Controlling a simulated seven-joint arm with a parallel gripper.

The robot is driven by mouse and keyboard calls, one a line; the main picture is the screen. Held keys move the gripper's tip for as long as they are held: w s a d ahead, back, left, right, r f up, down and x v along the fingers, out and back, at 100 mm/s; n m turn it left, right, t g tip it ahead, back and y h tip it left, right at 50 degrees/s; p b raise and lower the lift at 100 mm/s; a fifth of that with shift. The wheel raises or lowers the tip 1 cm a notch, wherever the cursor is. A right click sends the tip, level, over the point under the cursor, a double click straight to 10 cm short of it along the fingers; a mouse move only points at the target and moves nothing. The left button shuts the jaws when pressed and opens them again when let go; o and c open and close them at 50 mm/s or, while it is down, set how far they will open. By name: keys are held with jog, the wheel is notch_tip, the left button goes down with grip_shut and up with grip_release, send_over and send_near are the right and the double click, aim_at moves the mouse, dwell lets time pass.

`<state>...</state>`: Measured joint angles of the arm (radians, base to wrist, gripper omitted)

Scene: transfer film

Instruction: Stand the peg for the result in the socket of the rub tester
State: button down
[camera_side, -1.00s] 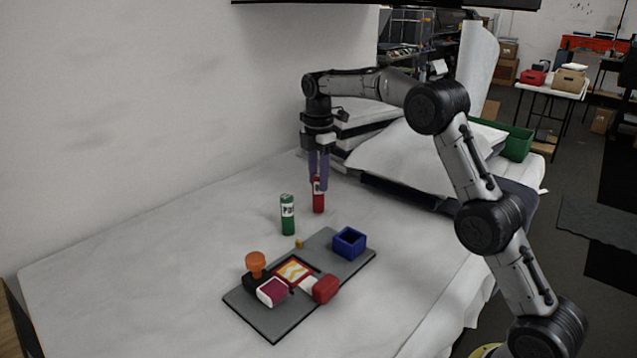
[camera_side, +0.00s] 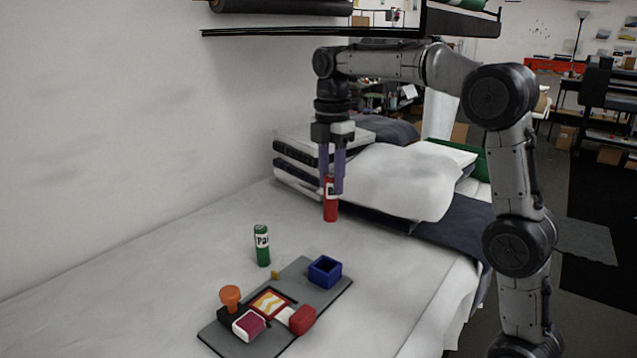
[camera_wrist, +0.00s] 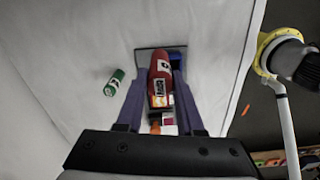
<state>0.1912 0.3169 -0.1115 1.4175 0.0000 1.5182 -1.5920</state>
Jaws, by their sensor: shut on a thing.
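My gripper (camera_side: 332,183) is shut on the red peg (camera_side: 330,207), which hangs upright with a white label, mostly covered by the fingers. In the wrist view the red peg (camera_wrist: 161,68) sits between the purple fingers. The green peg (camera_side: 262,250) stands upright on the table, its white label starting "Pa"; it also shows in the wrist view (camera_wrist: 114,82). The rub tester is a grey plate (camera_side: 314,302). The open blue square socket (camera_side: 325,272) is at its far right end, empty as far as I see. My gripper is beyond the plate.
On the plate are an orange-and-red patterned film (camera_side: 269,304), a red block (camera_side: 302,319), a magenta-and-white block (camera_side: 249,324) and an orange knob (camera_side: 230,296). White pillows (camera_side: 395,178) and a dark stack (camera_side: 300,165) lie behind. The table's left part is clear.

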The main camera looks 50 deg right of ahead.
jog(key=s+a+r, duration=0.1)
jog(key=s+a, duration=0.2)
jog(key=s, duration=0.5)
jog(key=s+a, duration=0.3)
jog(key=s, duration=0.5)
jog(key=shift+w+d+f, duration=0.2)
jog(key=shift+w+f, duration=2.95)
jog(key=shift+w, duration=0.2)
jog(key=shift+w+d+f, duration=0.2)
jog(key=shift+w+f, duration=2.9)
jog(key=shift+w, duration=0.25)
jog(key=shift+f, duration=0.5)
jog(key=c, duration=0.5)
grip_release()
jog(key=shift+c, duration=0.2)
jog(key=shift+r, duration=0.15)
